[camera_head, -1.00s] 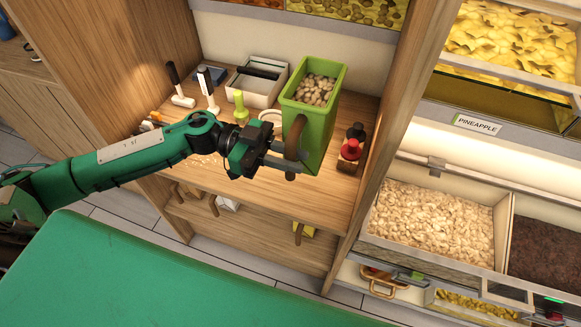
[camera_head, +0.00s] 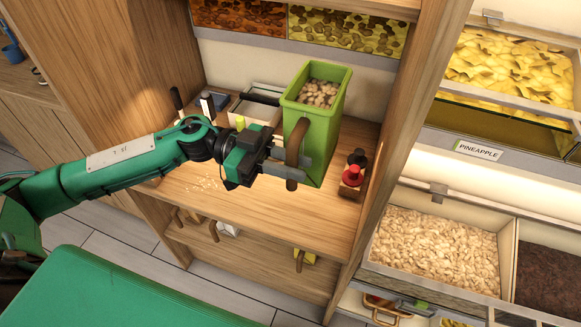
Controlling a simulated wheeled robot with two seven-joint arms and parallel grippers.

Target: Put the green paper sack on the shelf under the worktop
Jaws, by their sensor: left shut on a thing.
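The green sack (camera_head: 318,135) is a tall, upright, open-topped green container with pale brown pieces inside and a brown loop handle (camera_head: 297,142) on its front side. My left gripper (camera_head: 290,178) is shut on that handle. The sack appears to be held just above the wooden worktop (camera_head: 225,193), toward its right side; its exact clearance is hard to tell. The shelf under the worktop (camera_head: 262,262) shows partly below the front edge, with its depth hidden. My right gripper is not in view.
A white tray (camera_head: 252,110) and dark-handled tools stand behind my left arm. A red-and-black item (camera_head: 352,175) sits right of the sack. On the lower shelf are a white item (camera_head: 229,229) and a yellow item (camera_head: 305,256). A wooden upright (camera_head: 395,130) bounds the right side.

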